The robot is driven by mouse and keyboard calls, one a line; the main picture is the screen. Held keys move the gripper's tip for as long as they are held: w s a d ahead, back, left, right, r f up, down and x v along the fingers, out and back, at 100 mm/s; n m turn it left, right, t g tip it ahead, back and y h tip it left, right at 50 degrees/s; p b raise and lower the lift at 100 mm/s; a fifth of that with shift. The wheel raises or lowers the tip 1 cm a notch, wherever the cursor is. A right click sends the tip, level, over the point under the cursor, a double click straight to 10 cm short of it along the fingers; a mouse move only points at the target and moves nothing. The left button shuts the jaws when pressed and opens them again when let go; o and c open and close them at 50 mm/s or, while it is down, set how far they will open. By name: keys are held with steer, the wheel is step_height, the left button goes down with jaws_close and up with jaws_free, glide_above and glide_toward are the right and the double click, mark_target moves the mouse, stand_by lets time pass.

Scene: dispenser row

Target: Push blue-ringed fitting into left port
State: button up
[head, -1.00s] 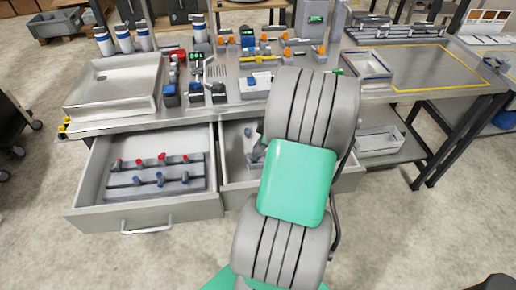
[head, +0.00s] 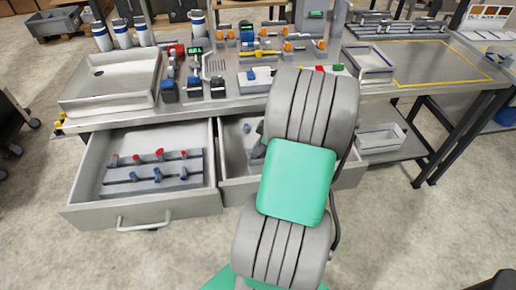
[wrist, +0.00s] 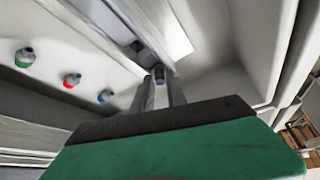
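In the wrist view, my gripper (wrist: 160,88) has its two fingers close around a small grey fitting with a blue ring (wrist: 159,74). The fitting fills the narrow gap at the fingertips. Just beyond it is a pale block with dark square recesses (wrist: 137,45); I cannot tell whether the fitting touches it. In the head view, my arm hides most of the gripper and the fitting. No port is clearly identifiable in either view.
An open left drawer (head: 88,190) holds a rack with red and blue fittings (head: 150,182). A right drawer (head: 232,192) is open beneath my arm. The bench carries a metal tray (head: 75,100), several blue and orange parts, and a yellow-outlined clear area (head: 440,65).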

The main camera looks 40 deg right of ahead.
steer(key=o, duration=0.5)
steer(key=v, duration=0.8)
